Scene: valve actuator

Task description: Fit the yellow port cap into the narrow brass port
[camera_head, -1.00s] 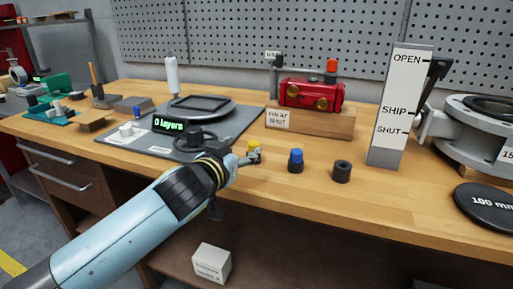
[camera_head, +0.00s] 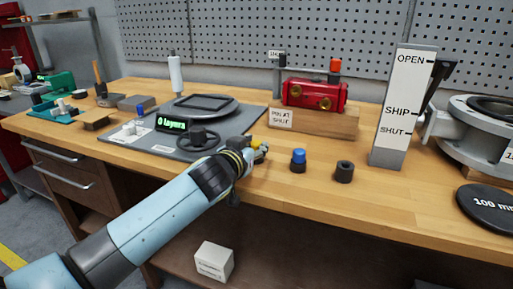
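The yellow port cap (camera_head: 256,144) shows as a small yellow piece at the tip of my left gripper (camera_head: 262,151), above the bench's front part. The fingers are small and partly hidden by the wrist, so I cannot tell whether they are closed on the cap. The red actuator (camera_head: 314,95) sits on a wooden block behind and to the right. Two round brass ports face front on it, one at the left (camera_head: 296,93) and one at the right (camera_head: 324,102). I cannot tell which is narrower. My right gripper is not in view.
A blue-topped cap (camera_head: 298,157) and a dark ring (camera_head: 344,172) stand on the bench right of my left gripper. A grey mat with a handwheel (camera_head: 198,138) lies to the left. The OPEN/SHIP/SHUT board (camera_head: 404,110) stands at the right. Bare wood lies before the actuator.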

